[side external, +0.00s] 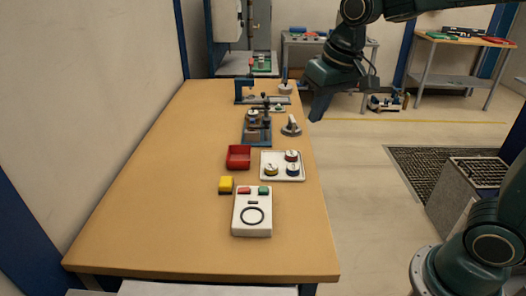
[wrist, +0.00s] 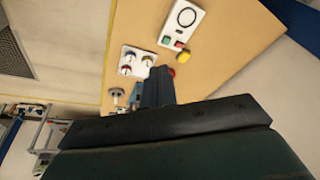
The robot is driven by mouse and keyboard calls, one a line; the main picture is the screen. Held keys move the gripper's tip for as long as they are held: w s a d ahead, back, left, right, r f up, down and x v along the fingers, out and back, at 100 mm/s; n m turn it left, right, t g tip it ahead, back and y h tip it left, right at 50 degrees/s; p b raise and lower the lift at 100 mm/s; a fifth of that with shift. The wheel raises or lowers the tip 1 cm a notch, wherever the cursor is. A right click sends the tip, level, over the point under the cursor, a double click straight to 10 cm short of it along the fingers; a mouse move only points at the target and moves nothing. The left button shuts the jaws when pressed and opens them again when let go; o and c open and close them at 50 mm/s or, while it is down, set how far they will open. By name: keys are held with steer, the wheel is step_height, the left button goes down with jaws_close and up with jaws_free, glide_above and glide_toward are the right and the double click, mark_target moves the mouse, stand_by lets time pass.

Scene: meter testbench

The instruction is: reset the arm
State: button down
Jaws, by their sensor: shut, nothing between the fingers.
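My gripper (side external: 319,106) hangs in the air past the right edge of the wooden bench, near its far end, in the side external view. Its fingers point down and are shut with nothing between them. The bench (side external: 150,210) lies to the left of my gripper. My gripper touches nothing that I can see.
The bench holds a white control box (side external: 252,225), a yellow block (side external: 226,184), a red bin (side external: 238,157), a white tray (side external: 268,161) with round pieces, a blue-based fixture (side external: 257,133) and a grey knob (side external: 291,126). A dark floor grate (side external: 430,170) and a grey box (side external: 480,190) are on the right.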

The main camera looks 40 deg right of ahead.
steer(key=s+d+f+n+t, duration=0.1)
steer(key=s+d+t, duration=0.1)
steer(key=s, duration=1.5)
steer(key=shift+s+d+n, duration=0.15)
steer(key=shift+s+n, duration=0.15)
